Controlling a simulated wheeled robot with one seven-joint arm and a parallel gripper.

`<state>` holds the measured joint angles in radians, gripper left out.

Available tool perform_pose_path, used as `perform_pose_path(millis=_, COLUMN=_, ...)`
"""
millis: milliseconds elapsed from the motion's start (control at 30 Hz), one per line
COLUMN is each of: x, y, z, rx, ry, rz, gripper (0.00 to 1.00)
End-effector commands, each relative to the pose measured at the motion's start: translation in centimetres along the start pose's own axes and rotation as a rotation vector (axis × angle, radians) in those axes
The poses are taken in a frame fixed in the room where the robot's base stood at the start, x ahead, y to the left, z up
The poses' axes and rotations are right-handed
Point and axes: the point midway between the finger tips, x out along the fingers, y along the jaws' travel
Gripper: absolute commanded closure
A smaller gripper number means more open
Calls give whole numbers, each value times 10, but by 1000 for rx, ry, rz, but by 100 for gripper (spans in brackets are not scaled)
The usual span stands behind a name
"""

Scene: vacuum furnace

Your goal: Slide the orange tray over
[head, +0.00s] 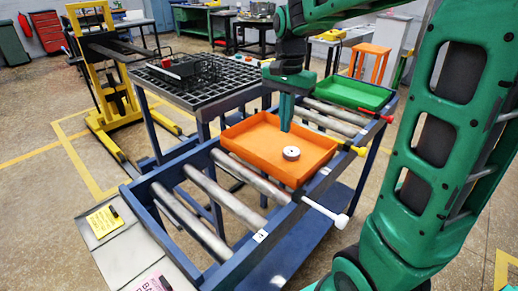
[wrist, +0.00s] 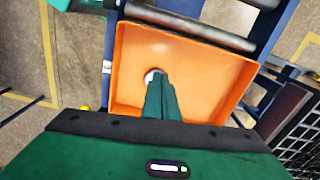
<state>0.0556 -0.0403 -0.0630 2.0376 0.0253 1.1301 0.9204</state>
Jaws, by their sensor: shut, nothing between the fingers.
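The orange tray (head: 258,139) lies on the rollers of a blue roller stand in the head view. A light grey ring-shaped piece (head: 291,153) sits inside it, toward its near right side. My gripper (head: 286,127) points down into the tray, its shut fingers over the tray floor beside the ring; I cannot tell whether the tips touch it. In the wrist view the orange tray (wrist: 205,65) fills the middle, and my gripper (wrist: 160,76) shows shut in front of it, partly hiding the ring (wrist: 149,76).
Bare rollers (head: 205,203) lie at the near left of the tray. A green tray (head: 347,91) sits farther along the stand. Handles with white (head: 341,221), yellow and red knobs stick out on the right. A black grid table (head: 195,90) stands at left, a yellow lift (head: 98,70) beyond.

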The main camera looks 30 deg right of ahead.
Motion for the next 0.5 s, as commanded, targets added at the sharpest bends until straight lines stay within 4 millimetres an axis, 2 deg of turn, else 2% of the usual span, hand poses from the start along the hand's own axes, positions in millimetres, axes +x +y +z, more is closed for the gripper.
perform_pose_path(millis=33, x=0, y=-19, z=-1, rx=26, ry=-2, rz=1, gripper=100)
perform_pose_path(millis=100, x=0, y=-37, z=-1, rx=63, ry=-5, rz=-1, gripper=100)
perform_pose_path(millis=200, x=0, y=-54, z=0, rx=97, ry=-8, rz=-3, gripper=100)
perform_pose_path(millis=367, x=6, y=-62, z=0, rx=118, ry=-10, rz=-3, gripper=100)
perform_pose_path(millis=500, x=24, y=-61, z=-1, rx=119, ry=-11, rz=-1, gripper=100)
